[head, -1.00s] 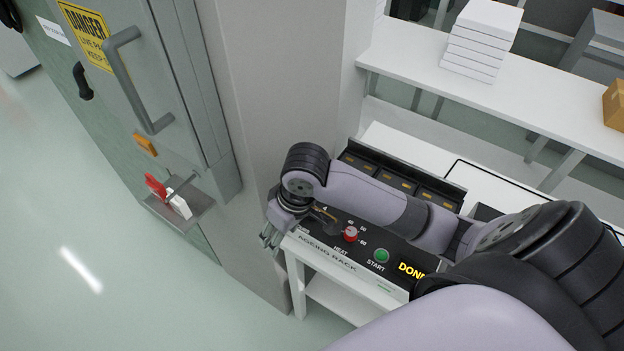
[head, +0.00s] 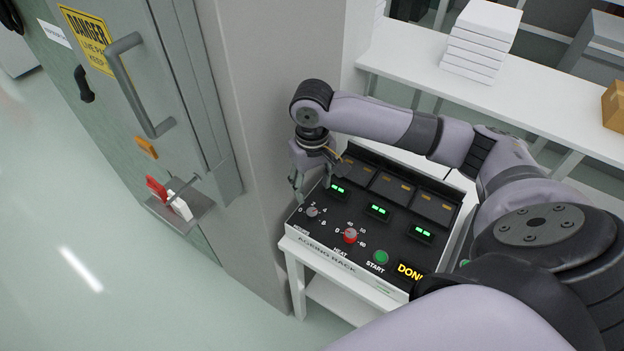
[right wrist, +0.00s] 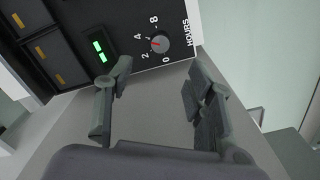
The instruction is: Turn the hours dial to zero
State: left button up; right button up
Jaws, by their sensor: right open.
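The hours dial (head: 312,212) is a small grey knob at the left of the black Ageing Rack panel (head: 330,238). In the right wrist view the dial (right wrist: 161,42) shows a red pointer mark towards the 2 and 4 side, not at the 0. The exact reading is hard to tell. My right gripper (head: 317,194) is open and empty, above and behind the dial in the head view. In the right wrist view its fingertips (right wrist: 160,67) are spread apart, with the dial beyond them, untouched. My left gripper is not in view.
The red heat dial (head: 351,236), green start button (head: 381,257) and lit DONE display (head: 410,271) share the panel. Several green displays and dark bays lie behind. A grey pillar (head: 275,120) stands close on the left. A white shelf (head: 480,100) stands behind.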

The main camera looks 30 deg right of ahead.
aim_at(312, 212)
notch_tip(312, 212, down, 10)
jog(key=shift+f+p, duration=0.2)
jog(key=shift+p, duration=0.4)
jog(key=c, duration=1.2)
